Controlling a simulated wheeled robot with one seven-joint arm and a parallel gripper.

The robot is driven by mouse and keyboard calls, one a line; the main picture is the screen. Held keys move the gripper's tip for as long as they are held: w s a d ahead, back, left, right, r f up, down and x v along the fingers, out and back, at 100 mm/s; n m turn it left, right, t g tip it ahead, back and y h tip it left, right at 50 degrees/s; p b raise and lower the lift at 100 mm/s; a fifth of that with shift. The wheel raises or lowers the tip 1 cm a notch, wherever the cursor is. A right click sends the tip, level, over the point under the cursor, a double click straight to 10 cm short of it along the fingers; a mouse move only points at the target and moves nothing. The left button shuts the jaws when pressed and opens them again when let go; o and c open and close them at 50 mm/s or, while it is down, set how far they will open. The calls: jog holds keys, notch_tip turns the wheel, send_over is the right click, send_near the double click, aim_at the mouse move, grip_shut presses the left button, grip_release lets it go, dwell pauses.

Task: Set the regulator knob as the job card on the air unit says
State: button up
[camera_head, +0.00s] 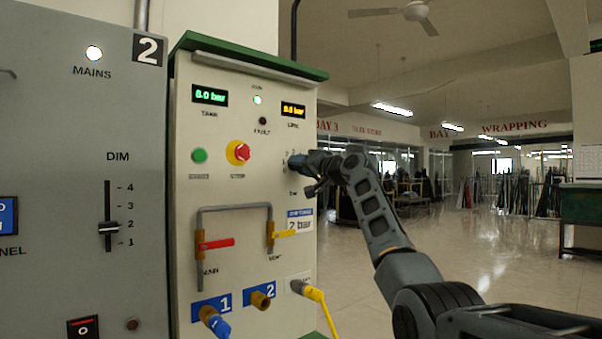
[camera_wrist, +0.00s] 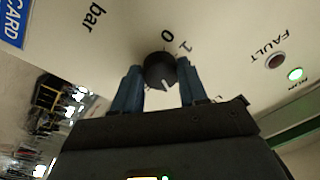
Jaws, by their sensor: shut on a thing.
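The regulator knob (camera_wrist: 160,68) is round and black, on the cream front of the air unit (camera_head: 245,180). My gripper (camera_wrist: 160,85) has its two blue fingers on either side of the knob and is shut on it. A short white mark shows on the knob's lower part in the wrist view. The scale figures 0 and 1 are visible beside it; the others there are hidden. In the head view my gripper (camera_head: 305,163) covers the knob. The job card (camera_head: 300,222) below has a blue header and appears to read 2 bar.
The tank display (camera_head: 210,95) is green and the line display (camera_head: 293,109) orange; its figure is too small to read surely. A red stop button (camera_head: 238,152), red valve lever (camera_head: 217,243) and yellow lever (camera_head: 284,233) are left of my arm. Open floor lies right.

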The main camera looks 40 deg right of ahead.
jog(key=n+b, duration=0.1)
jog(key=n, duration=0.6)
jog(key=shift+d+f+y+b, duration=0.15)
jog(key=shift+f+y+b, duration=0.05)
jog(key=shift+y+b, duration=0.15)
jog(key=n, duration=0.6)
jog(key=shift+d+r+g+y, duration=0.1)
jog(key=shift+g+y, duration=0.15)
jog(key=shift+g, duration=0.15)
jog(key=o, duration=1.1)
jog(key=shift+r, duration=0.1)
jog(key=shift+c, duration=0.2)
jog(key=shift+s, duration=0.1)
jog(key=s+d+b, duration=0.1)
jog(key=s, duration=0.6)
jog(key=shift+s, duration=0.25)
jog(key=shift+f, duration=0.2)
